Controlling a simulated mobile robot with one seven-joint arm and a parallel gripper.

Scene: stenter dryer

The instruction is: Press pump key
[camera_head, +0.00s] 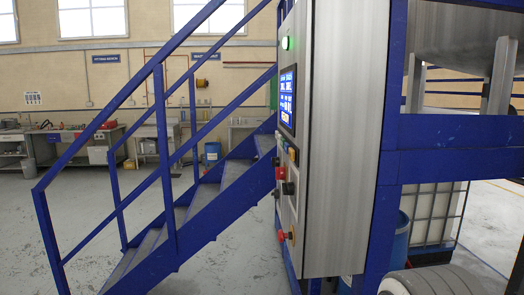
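A tall metal control cabinet (339,150) stands right of centre, and I see its control face at a steep angle from the right. A lit blue display (288,98) is on the upper part of that face, below a glowing green lamp (285,43). Several buttons and knobs sit below the display, among them a yellow one (292,155), a red one (280,173), a black one (288,188) and a lower red one (281,237). Their labels are too small to read, so I cannot tell which is the pump key. My gripper is not in view.
Blue-railed stairs (195,205) rise just left of the cabinet face. A blue frame beam (450,165) crosses at the right, with a caged white tank (433,213) and a blue barrel (402,238) behind. The floor (235,265) in front of the stairs is clear.

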